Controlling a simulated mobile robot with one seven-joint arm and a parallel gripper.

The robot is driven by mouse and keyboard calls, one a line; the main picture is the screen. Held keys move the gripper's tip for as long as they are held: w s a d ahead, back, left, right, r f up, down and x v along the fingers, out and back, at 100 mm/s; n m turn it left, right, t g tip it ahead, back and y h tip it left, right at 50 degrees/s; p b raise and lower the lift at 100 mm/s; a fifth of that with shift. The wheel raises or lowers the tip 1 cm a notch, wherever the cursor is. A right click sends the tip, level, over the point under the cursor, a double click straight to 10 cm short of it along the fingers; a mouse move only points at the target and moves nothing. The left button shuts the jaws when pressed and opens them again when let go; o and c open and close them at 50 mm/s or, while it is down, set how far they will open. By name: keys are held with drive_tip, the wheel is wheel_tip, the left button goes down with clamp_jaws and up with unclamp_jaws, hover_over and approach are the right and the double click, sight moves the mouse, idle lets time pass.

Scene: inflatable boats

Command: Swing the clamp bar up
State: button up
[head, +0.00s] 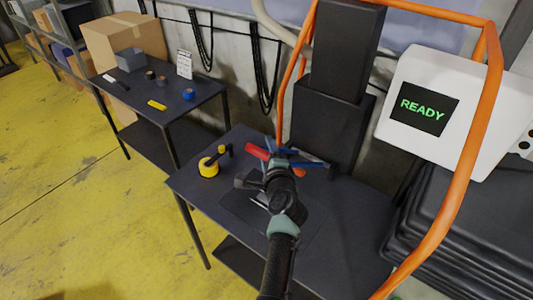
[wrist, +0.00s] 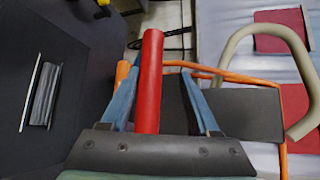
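A red bar (wrist: 150,75), which looks like the clamp bar, runs lengthwise between the blue fingers of my gripper (wrist: 162,72) in the wrist view. The fingers are apart, with a gap visible on the right side of the bar and a smaller one on the left. In the head view the red bar (head: 258,152) shows its end just left of my gripper (head: 290,156), above the near dark table. My wrist and arm hide the bar's base and pivot, so its mounting cannot be seen.
The near table (head: 345,255) also holds a yellow and black item (head: 208,167) left of my gripper. Behind stand a black column (head: 325,120) and an orange tube frame (head: 470,130). A white panel reads READY (head: 422,108). A second table (head: 185,95) with small items is at left.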

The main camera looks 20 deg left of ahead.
drive_tip(key=shift+s+f, duration=0.15)
drive_tip(key=shift+s, duration=0.05)
drive_tip(key=shift+s+d, duration=0.1)
drive_tip(key=shift+s, duration=0.1)
drive_tip(key=v, duration=1.2)
drive_tip(key=shift+d, duration=0.15)
drive_tip(key=d+r+n+t+h+b, duration=0.1)
drive_tip(key=d+r+n+t, duration=0.15)
drive_tip(key=r, duration=0.65)
drive_tip(key=s+d+r+n+t+h+b, duration=0.15)
drive_tip(key=r+n, duration=0.25)
drive_tip(key=r, duration=0.6)
drive_tip(key=d+r+n+t+b, duration=0.1)
drive_tip(key=d+r+n+t, duration=0.15)
drive_tip(key=r, duration=0.65)
drive_tip(key=s+d+r+n+t+h, duration=0.2)
drive_tip(key=s+r+n+t, duration=0.1)
drive_tip(key=s+r, duration=0.4)
drive_tip(key=s+d+r+n+t+h+b, duration=0.1)
drive_tip(key=s+d+r+n+t+h, duration=0.1)
drive_tip(key=s+r, duration=0.6)
wheel_tip(320, 180, up, 3)
drive_tip(key=shift+s+r+n+t+b, duration=0.2)
drive_tip(key=shift+s+n+t+b, duration=0.1)
drive_tip(key=shift+n+t, duration=0.8)
